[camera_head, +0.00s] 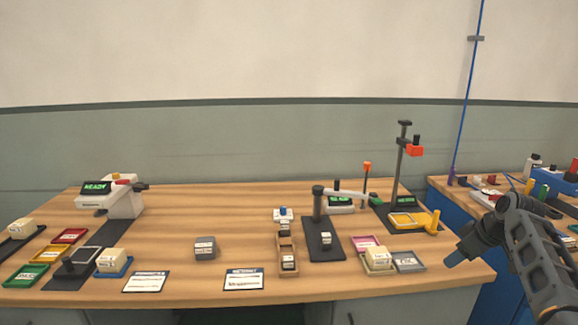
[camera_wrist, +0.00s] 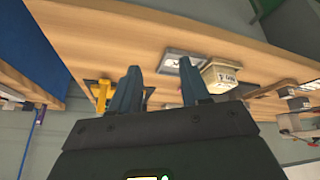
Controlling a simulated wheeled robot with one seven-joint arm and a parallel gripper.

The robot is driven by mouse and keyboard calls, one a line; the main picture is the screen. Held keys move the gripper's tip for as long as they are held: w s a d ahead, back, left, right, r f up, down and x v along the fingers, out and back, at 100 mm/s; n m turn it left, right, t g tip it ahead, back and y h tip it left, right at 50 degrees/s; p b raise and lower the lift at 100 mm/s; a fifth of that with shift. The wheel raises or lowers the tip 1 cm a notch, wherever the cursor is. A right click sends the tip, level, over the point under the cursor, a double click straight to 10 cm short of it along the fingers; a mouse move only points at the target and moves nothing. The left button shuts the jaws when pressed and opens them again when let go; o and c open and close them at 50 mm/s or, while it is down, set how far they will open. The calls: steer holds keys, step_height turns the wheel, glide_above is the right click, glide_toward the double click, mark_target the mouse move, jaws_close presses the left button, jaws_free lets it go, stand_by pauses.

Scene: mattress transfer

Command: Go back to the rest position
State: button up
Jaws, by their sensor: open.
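My gripper (camera_head: 453,259) is at the right of the head view, by the right front corner of the wooden table (camera_head: 210,258). The arm comes in from the lower right edge. In the wrist view the two dark fingers (camera_wrist: 160,68) stand apart with nothing between them. Beyond them, the table, a grey tray (camera_wrist: 170,62) and a cream block (camera_wrist: 222,75) with a label show tilted. In the head view the cream block (camera_head: 378,259) is by a pink tray, with the grey tray (camera_head: 409,262) to its right. No rest position is marked in view.
A black press (camera_head: 322,240) stands further left. A second table (camera_head: 440,187) with bottles and a blue box is at the right, past a gap. The front middle of the table holds cards.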

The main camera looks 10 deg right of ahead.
steer(key=s+a+f+m+t, duration=0.1)
steer(key=s+a+f, duration=0.15)
steer(key=f, duration=0.35)
steer(key=s+a+f, duration=0.2)
steer(key=a+f, duration=0.2)
steer(key=f, duration=0.2)
steer(key=s+a+f+m+t+h+b, duration=0.1)
steer(key=s+a+f+t+b, duration=0.1)
steer(key=s+a+f, duration=0.65)
steer(key=s+a+f+m+t+h+b, duration=0.1)
steer(key=s+a+f, duration=0.4)
steer(key=s, duration=0.7)
steer(key=s+a+r+m+t+b, duration=0.1)
steer(key=s+a+r, duration=0.25)
steer(key=s, duration=0.45)
steer(key=s+a+r+t+b, duration=0.1)
steer(key=s+a+r+t, duration=0.1)
steer(key=s+r, duration=0.5)
steer(key=s+a+r+m+t+b, duration=0.1)
steer(key=s+a+r, duration=0.2)
steer(key=s, duration=0.7)
steer(key=s+r+t, duration=0.1)
steer(key=s+r, duration=0.5)
steer(key=r, duration=0.5)
steer(key=shift+s+a+t+y+b, duration=0.2)
steer(key=shift+a+t+y+b, duration=0.15)
steer(key=shift+b, duration=0.1)
